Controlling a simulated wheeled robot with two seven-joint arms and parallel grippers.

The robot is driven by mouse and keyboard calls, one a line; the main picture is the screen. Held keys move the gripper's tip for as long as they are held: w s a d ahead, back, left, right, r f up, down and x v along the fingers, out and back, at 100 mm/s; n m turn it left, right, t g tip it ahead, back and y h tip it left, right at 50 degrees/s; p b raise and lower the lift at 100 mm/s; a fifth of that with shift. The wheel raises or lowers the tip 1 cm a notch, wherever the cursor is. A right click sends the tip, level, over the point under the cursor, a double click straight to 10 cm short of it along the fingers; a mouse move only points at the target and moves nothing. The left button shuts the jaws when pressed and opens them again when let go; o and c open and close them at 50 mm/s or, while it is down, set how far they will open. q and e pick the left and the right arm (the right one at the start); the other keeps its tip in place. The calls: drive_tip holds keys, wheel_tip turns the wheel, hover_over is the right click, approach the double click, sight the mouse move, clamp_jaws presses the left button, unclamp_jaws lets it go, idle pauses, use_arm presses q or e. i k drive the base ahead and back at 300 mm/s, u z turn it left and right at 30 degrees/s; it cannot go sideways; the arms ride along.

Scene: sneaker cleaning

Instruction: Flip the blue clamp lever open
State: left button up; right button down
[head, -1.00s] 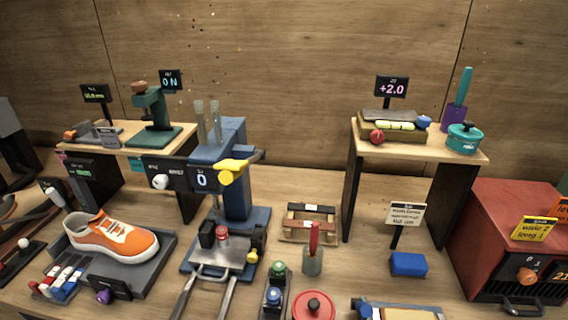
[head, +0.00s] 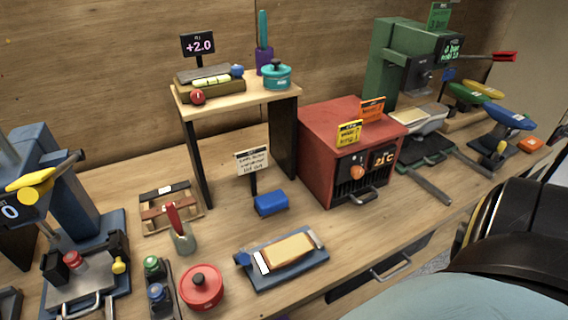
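A blue fixture (head: 290,277) lies on the bench at front centre and holds a flat tan block (head: 288,253) with a white end strip. A small blue part (head: 242,258) at its left end may be the clamp lever; at this size I cannot tell whether it is open or closed. At the far right, a blue elongated piece (head: 508,116) sits on a dark stand, and I cannot tell if it is a lever. Neither of my grippers is in view. A dark banded part of my own body fills the lower right.
A red oven-like box (head: 345,135) stands right of centre, with a green press (head: 400,62) behind it. A blue block (head: 271,203), a red round lid (head: 201,286) and a cup with a red-handled tool (head: 183,238) surround the fixture. Bare bench lies right of it.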

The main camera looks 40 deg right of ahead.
sight(243, 258)
drive_tip(key=z, duration=1.05)
